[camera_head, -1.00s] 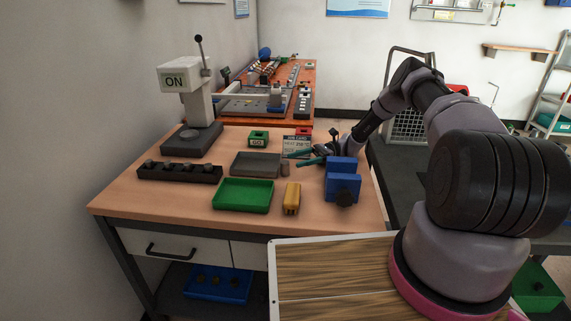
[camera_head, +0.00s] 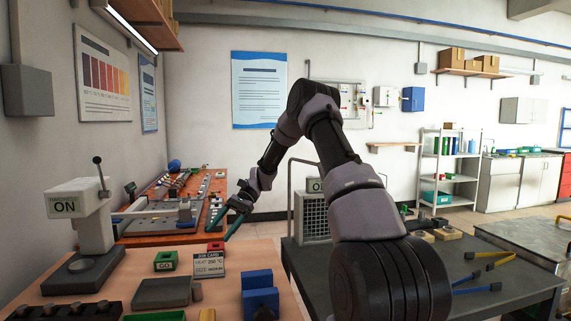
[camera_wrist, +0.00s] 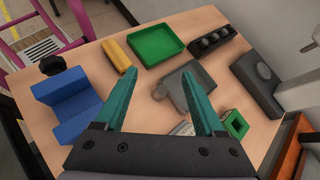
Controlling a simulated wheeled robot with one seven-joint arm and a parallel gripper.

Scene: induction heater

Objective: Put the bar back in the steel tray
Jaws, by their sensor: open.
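The steel tray (camera_head: 160,294) is a flat grey tray on the wooden bench. The bar (camera_head: 197,291) looks like a short grey cylinder standing just right of the tray. In the wrist view the tray (camera_wrist: 199,82) lies beyond my fingertips, with the small grey bar (camera_wrist: 160,92) at its near-left end, seen between the fingers. Whether bar and tray touch is unclear. My gripper (camera_head: 226,232) is raised above the back of the bench, its teal fingers (camera_wrist: 158,80) open and empty.
The wrist view shows a green tray (camera_wrist: 163,38), a yellow block (camera_wrist: 118,53) and a black rack (camera_wrist: 222,36).

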